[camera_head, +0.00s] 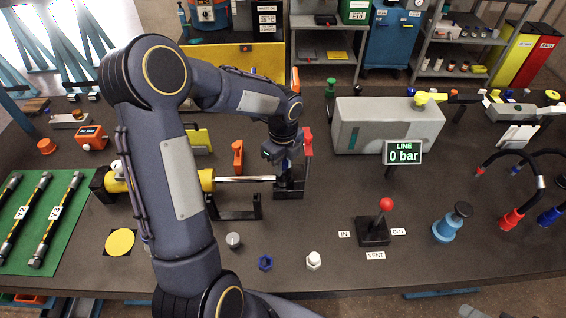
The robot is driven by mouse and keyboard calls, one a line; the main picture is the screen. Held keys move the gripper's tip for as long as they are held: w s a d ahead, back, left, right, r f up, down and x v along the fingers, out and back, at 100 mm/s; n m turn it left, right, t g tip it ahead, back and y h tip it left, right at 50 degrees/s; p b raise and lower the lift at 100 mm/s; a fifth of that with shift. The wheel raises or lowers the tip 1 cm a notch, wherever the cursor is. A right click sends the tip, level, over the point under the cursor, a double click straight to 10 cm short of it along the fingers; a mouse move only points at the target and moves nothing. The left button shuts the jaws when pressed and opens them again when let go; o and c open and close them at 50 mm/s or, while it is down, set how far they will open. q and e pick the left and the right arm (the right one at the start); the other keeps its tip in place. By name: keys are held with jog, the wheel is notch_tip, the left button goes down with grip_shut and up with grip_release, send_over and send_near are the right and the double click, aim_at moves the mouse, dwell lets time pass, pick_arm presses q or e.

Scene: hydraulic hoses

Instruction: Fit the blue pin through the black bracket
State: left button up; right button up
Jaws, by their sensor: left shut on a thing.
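The yellow cylinder (207,180) lies on the table with its bright rod (245,179) pointing right. The rod's end reaches the black bracket (289,194), which stands upright on the table. My left gripper (281,158) points down just above the bracket and is shut on the blue pin (286,166). Only a little of the pin shows below the fingers, upright at the top of the bracket and rod end. I cannot tell how deep it sits in the holes. My right gripper is not in view.
To the right are a grey power unit (388,125), a "0 bar" display (403,152) and a red-knobbed lever (375,228). A green mat (58,238) with hoses lies left.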

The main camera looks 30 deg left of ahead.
pick_arm(q)
jog(key=shift+f+b, duration=0.3)
jog(key=shift+f, duration=0.2)
jog(key=o, duration=1.1)
jog(key=shift+r, duration=0.1)
jog(key=shift+c, duration=0.2)
notch_tip(320, 180, up, 6)
jog(key=p, duration=0.4)
jog(key=shift+r, duration=0.9)
